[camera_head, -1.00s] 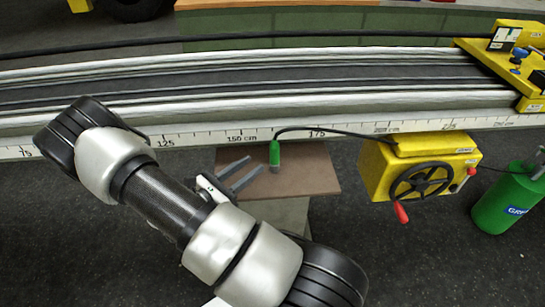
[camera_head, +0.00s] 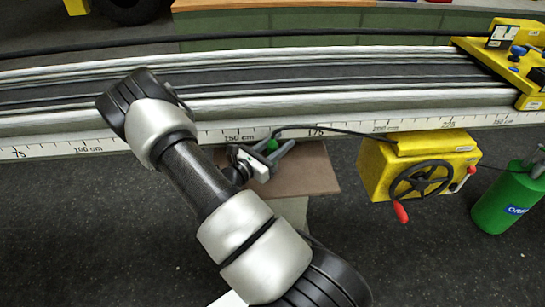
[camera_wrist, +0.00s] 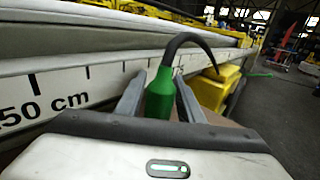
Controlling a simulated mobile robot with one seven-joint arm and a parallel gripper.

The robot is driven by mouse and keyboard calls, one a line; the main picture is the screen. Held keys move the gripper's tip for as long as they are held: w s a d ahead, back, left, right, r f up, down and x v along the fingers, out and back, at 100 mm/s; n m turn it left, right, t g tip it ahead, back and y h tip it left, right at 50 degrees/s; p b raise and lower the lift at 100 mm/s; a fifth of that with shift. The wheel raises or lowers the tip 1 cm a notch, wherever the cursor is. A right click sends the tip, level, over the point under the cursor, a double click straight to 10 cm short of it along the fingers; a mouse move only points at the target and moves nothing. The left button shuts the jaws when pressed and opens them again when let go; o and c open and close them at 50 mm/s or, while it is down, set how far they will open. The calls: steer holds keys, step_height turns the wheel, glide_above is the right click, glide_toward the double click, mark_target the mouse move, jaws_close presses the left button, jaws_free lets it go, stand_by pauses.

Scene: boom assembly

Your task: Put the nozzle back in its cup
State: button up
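The green nozzle (camera_head: 273,145) is beside the rail, above the brown shelf, with a black hose running from its top. In the wrist view the nozzle (camera_wrist: 160,92) is upright between the two grey fingers. My gripper (camera_head: 274,152) is open, with one finger on each side of the nozzle. Thin gaps seem to show between fingers and nozzle. The nozzle's lower end is hidden behind the gripper, and I cannot make out a cup.
The brown shelf (camera_head: 312,172) sits just under the long rail with its centimetre scale (camera_head: 345,131). A yellow box with a black handwheel (camera_head: 420,180) stands to the right. The black hose (camera_head: 330,128) runs to it. A green cylinder (camera_head: 508,205) stands farther right.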

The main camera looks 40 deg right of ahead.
steer(key=shift+d, duration=0.1)
steer(key=shift+c, duration=0.4)
jaws_close()
steer(key=shift+r, duration=0.1)
